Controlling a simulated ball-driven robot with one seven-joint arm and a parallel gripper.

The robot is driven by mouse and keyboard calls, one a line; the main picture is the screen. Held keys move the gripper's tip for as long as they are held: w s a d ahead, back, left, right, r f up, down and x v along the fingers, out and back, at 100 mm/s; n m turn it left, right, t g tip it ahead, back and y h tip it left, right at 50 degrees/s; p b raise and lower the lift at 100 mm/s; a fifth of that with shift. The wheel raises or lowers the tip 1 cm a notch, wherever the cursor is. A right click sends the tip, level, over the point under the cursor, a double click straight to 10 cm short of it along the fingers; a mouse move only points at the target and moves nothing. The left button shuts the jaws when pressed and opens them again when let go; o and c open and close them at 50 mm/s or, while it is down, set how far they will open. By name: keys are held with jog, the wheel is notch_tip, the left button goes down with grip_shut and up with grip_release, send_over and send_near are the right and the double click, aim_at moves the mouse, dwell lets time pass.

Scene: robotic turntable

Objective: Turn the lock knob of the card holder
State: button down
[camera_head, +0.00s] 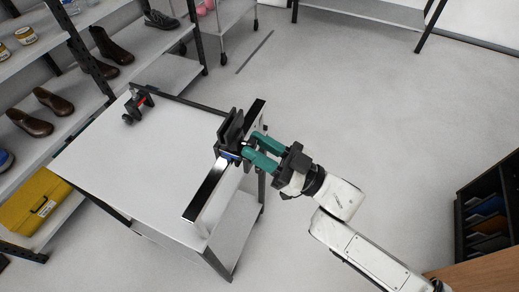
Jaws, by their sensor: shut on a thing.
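The card holder (230,128) is a black upright piece on a dark rail (207,190) along the right edge of a white table. A small blue part (229,155) shows at its lower front. My gripper (250,147), with green fingers, reaches in from the right and is shut at the holder's right side. The lock knob is hidden between or behind the fingertips, and its turn angle cannot be seen.
The white table (130,165) is mostly bare, with a small black and red device (138,103) at its far left corner. A dark rack (490,212) stands at right. Open floor lies between.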

jog(key=n+b, duration=0.1)
jog(key=n+g+b, duration=0.1)
jog(key=n, duration=0.1)
jog(key=shift+f+g, duration=0.2)
jog(key=shift+g, duration=0.1)
jog(key=shift+r+n+g+b, duration=0.15)
jog(key=shift+n+g+b, duration=0.8)
jog(key=shift+n, duration=0.75)
jog(key=shift+w+n, duration=0.1)
jog(key=shift+n, duration=0.2)
jog(key=c, duration=0.8)
grip_release()
jog(key=shift+d, duration=0.1)
jog(key=b+v, duration=0.1)
jog(key=v, duration=0.9)
jog(key=shift+d+f, duration=0.2)
jog(key=shift+d, duration=0.1)
